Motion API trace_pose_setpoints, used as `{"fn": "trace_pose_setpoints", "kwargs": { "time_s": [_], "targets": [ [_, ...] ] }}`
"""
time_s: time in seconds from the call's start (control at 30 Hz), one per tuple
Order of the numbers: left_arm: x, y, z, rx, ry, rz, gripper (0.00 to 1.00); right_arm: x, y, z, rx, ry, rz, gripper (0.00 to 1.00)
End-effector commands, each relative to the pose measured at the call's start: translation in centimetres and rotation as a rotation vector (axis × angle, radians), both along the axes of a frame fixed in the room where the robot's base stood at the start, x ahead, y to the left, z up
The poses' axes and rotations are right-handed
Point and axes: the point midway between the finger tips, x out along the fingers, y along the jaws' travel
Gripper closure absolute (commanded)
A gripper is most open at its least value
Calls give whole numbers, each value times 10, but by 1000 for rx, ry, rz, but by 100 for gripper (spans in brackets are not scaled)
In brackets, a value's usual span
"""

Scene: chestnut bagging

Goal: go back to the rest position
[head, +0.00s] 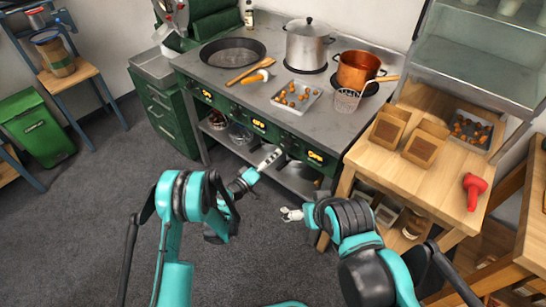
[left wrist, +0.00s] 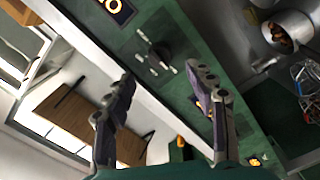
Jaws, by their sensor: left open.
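My left gripper (head: 270,158) is in front of the green stove (head: 258,125), close to its front panel in the head view. In the left wrist view its two fingers (left wrist: 162,80) are spread apart with nothing between them, and the green panel with a dark knob (left wrist: 160,55) is beyond them. My right gripper (head: 290,214) is low over the grey floor, left of the wooden table (head: 395,170). It is small in the picture and its fingers cannot be made out clearly.
On the stove are a pan (head: 232,52), a steel pot (head: 308,45), a copper pot (head: 357,70), a tray (head: 310,103) and a wire basket (head: 345,102). The wooden table holds brown bags (head: 389,127), a chestnut tray (head: 480,146) and a red tool (head: 474,191).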

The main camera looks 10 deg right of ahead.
Motion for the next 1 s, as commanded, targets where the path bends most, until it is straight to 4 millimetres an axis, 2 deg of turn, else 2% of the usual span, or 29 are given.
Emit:
{"fn": "trace_pose_setpoints", "kwargs": {
  "time_s": [0.27, 0.37, 0.5, 0.67, 0.87, 1.0],
  "targets": [
    [1, 0, 1, 3, 0, 0, 45, 0, 0, 0, 0, 0, 0, 0],
    [3, 3, 13, 26, 0, 1, 45, 0, 0, 0, 0, 0, 0, 0],
    [5, 14, 49, 114, 3, 1, 45, 0, 0, 0, 0, 0, 0, 0],
    [-5, 39, 99, 264, 18, 5, 45, 0, 0, 0, 0, 0, 0, 0],
    [-38, 82, 147, 453, 53, 24, 45, 0, 0, 0, 0, 0, 0, 0],
    [-74, 117, 171, 586, 87, 46, 45, 0, 0, 0, 0, 0, 0, 0]
  ]
}}
